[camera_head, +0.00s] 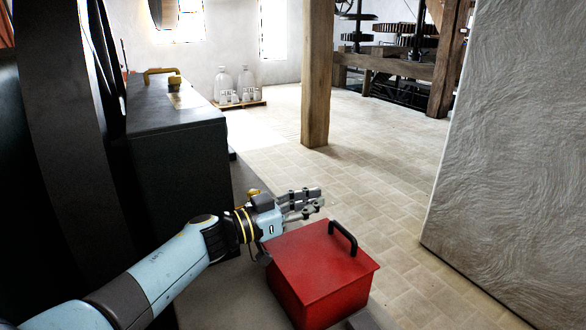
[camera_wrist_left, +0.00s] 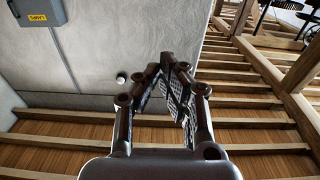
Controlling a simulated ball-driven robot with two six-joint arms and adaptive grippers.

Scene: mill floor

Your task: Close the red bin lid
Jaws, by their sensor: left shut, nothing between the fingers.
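The red bin (camera_head: 318,280) stands in the lower middle of the head view. Its red lid (camera_head: 318,256) lies flat on top and looks closed, with a black handle (camera_head: 343,238) at its right side. My left gripper (camera_head: 318,199) is shut and empty, just beyond the lid's far left edge in the picture. Its fingers point right; I cannot tell whether it touches the lid. In the left wrist view the fingers (camera_wrist_left: 172,62) are together at their tips, with nothing between them. My right gripper is not in view.
A large dark box (camera_head: 178,150) with a yellow handle (camera_head: 160,72) stands at the left. A rough white wall (camera_head: 510,150) closes off the right, and a wooden post (camera_head: 317,75) stands beyond. Tiled floor (camera_head: 370,190) between them is clear. The wrist view shows ceiling beams (camera_wrist_left: 260,147).

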